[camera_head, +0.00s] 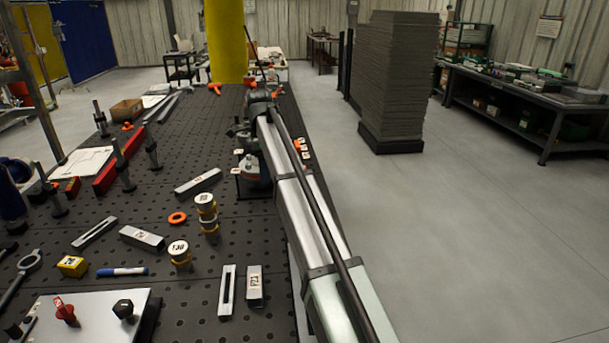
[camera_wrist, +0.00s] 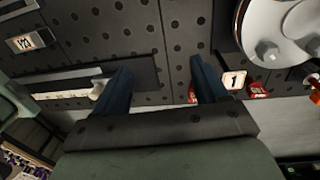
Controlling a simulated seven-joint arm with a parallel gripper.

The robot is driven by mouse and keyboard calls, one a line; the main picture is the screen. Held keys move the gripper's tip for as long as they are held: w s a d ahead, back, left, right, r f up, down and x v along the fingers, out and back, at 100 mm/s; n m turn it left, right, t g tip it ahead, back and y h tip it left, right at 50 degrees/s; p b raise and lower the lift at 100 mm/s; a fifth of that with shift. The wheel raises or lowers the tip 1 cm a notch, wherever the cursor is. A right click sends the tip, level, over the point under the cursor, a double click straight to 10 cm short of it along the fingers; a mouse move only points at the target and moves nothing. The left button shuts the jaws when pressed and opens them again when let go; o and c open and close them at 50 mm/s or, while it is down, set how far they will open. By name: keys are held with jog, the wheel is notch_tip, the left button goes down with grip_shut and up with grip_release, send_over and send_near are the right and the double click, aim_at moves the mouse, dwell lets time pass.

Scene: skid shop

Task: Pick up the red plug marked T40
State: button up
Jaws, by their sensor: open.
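A red plug (camera_head: 65,311) stands on a pale plate (camera_head: 95,332) at the lower left of the head view, beside a black knob-like plug (camera_head: 123,309). I cannot read T40 on it. My gripper (camera_wrist: 160,72) is open in the wrist view, with nothing between its dark blue fingers but the perforated tabletop beyond. A small red piece with white marks (camera_wrist: 257,90) lies right of the right finger, and another red bit shows beside that finger. I cannot tell what they are. In the head view my arm reaches away along the table's right edge; its fingers cannot be made out.
The perforated black table (camera_head: 150,205) holds several metal blocks, an orange ring (camera_head: 177,217), a yellow cube (camera_head: 73,266), a blue marker (camera_head: 122,271) and yellow-banded cylinders (camera_head: 179,253). Upright clamps stand along its left side. A yellow column (camera_head: 225,40) rises at the far end.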

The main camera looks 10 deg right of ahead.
jog(key=w+d+n, duration=0.2)
jog(key=w+d, duration=0.7)
jog(key=d, duration=0.4)
jog(key=w+d+n, duration=0.1)
jog(key=w+n, duration=0.4)
jog(key=n, duration=1.2)
jog(key=w+d+n, duration=0.1)
jog(key=w+n, duration=0.4)
jog(key=n, duration=1.1)
jog(key=shift+t, duration=0.4)
jog(key=f, duration=0.8)
jog(key=shift+s+a, duration=0.1)
jog(key=shift+a, duration=0.15)
jog(key=shift+w+f, duration=0.15)
jog(key=shift+f, duration=1.3)
jog(key=shift+w+f, duration=0.15)
jog(key=shift+f, duration=1.3)
jog(key=shift+c, duration=0.3)
